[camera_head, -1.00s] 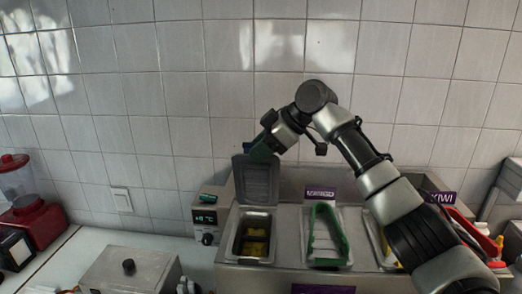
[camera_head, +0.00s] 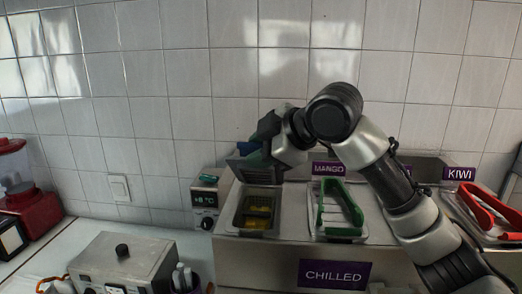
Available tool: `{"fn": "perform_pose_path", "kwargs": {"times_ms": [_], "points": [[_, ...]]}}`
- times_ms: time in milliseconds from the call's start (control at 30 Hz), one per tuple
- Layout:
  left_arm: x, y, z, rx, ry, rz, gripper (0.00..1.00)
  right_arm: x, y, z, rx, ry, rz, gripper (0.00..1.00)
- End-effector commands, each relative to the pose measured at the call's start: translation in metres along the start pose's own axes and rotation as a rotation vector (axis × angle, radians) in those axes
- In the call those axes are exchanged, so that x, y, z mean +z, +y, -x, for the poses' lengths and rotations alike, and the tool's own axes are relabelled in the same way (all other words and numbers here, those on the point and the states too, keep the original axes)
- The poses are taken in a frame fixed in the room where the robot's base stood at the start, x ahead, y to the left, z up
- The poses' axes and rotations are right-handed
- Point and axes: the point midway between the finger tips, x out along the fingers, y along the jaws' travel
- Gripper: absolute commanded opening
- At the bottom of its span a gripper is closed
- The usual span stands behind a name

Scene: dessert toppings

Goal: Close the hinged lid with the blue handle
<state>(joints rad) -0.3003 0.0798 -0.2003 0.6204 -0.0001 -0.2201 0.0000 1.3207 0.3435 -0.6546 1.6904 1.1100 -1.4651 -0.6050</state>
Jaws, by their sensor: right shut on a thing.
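The grey hinged lid (camera_head: 256,172) is partly open, tilted forward over the left bin (camera_head: 240,221), which has yellow pieces (camera_head: 258,211) inside. A bit of the blue handle (camera_head: 247,148) shows at the lid's upper edge. My left gripper is not in view.
Green tongs (camera_head: 341,212) lie on the middle bin's lid, beside the MANGO sign (camera_head: 328,169). Red tongs (camera_head: 482,208) lie at the right near the KIWI sign (camera_head: 460,174). A control box (camera_head: 206,200) stands left of the bins. A metal box (camera_head: 121,264) with a black knob is at front left.

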Motion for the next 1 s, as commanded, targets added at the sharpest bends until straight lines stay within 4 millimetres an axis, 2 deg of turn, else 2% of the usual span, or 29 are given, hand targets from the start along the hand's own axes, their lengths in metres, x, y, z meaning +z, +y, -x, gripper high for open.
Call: {"fn": "perform_pose_path", "kwargs": {"times_ms": [500, 533, 633, 867, 1000], "points": [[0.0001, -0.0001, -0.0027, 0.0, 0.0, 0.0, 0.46, -0.0007, -0.0024, 0.0006, 0.017, 0.002, 0.015, 0.0], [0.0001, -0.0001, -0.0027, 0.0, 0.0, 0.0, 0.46, -0.0007, -0.0025, 0.0006, 0.016, 0.002, 0.015, 0.35], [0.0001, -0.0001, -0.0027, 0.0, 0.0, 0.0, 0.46, -0.0005, -0.0026, 0.0004, 0.015, 0.001, 0.014, 0.5], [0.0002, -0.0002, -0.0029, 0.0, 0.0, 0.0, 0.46, -0.0002, -0.0031, 0.0, 0.014, 0.001, 0.013, 0.5], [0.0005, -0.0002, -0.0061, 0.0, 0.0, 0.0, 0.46, 0.0002, -0.0035, 0.0067, 0.015, 0.001, 0.014, 0.5]]}}
